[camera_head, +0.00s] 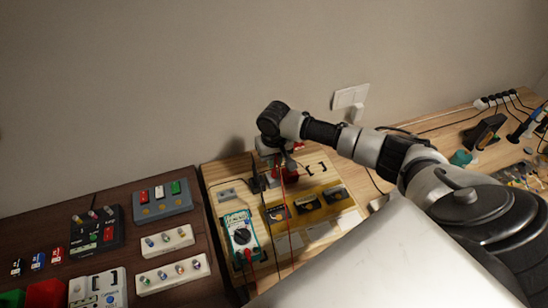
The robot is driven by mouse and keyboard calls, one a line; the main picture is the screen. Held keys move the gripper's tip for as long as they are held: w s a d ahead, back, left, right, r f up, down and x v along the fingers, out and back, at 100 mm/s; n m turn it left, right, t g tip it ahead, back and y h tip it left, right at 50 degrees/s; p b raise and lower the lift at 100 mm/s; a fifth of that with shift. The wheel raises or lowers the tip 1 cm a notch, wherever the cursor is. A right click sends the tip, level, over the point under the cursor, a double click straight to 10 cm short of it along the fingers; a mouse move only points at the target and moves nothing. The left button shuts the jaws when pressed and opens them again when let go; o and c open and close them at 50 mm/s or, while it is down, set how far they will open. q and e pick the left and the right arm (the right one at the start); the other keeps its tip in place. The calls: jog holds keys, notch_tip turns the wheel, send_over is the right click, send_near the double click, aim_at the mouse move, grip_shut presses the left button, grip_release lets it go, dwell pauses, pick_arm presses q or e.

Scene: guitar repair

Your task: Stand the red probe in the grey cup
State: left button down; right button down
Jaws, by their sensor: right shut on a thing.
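My right gripper (277,152) is at the back of the light wooden board, pointing down, small in view and partly hidden by its own wrist. It is shut on the red probe, which is mostly hidden at the jaws. The probe's thin red lead (284,198) runs up from the board to the gripper. A red patch (291,172) shows just below the jaws; I cannot tell what it belongs to. I cannot make out the grey cup clearly. A dark upright thing (257,178) stands just left of the gripper. My left gripper is not in view.
A teal multimeter (241,236) lies on the board, beside a yellow tray (308,205) with dark parts. Pedals and knob strips (167,240) cover the dark table at left. A power strip (497,101) and tools are at far right. The wall is close behind.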

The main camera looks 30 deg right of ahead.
jog(key=shift+f, duration=0.75)
jog(key=c, duration=0.7)
grip_release()
notch_tip(320, 180, up, 5)
jog(key=p, duration=0.5)
jog(key=shift+r, duration=1)
